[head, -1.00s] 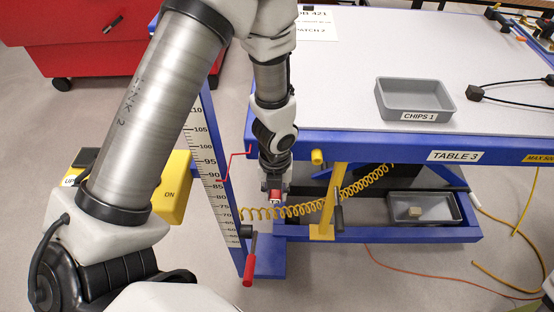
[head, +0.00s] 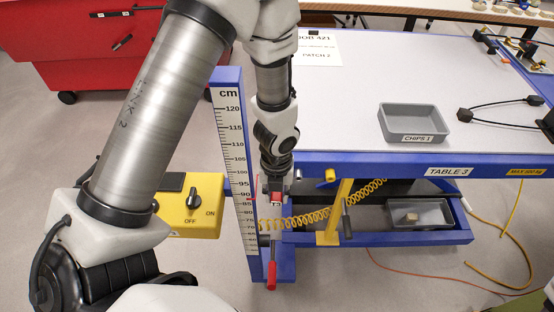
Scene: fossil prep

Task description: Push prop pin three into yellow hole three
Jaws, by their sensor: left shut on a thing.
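My left gripper (head: 277,188) points down beside the table's left front corner, just right of the centimetre scale. It is shut on a small red piece with a pale marked tag, which I take to be prop pin three (head: 276,198). The fingers hide most of it, and its tip cannot be made out. A yellow upright (head: 334,213) stands to the right of the gripper, below the table edge, with a short yellow stub (head: 330,175) near its top. I cannot make out yellow hole three. My right gripper is not in view.
The centimetre scale (head: 236,140) stands close left of the gripper. A red-handled crank (head: 271,270) hangs below. A coiled yellow hose (head: 300,219) crosses behind. A yellow switch box (head: 191,206) is left. Table 3 (head: 350,110) carries the CHIPS 1 tray (head: 410,123).

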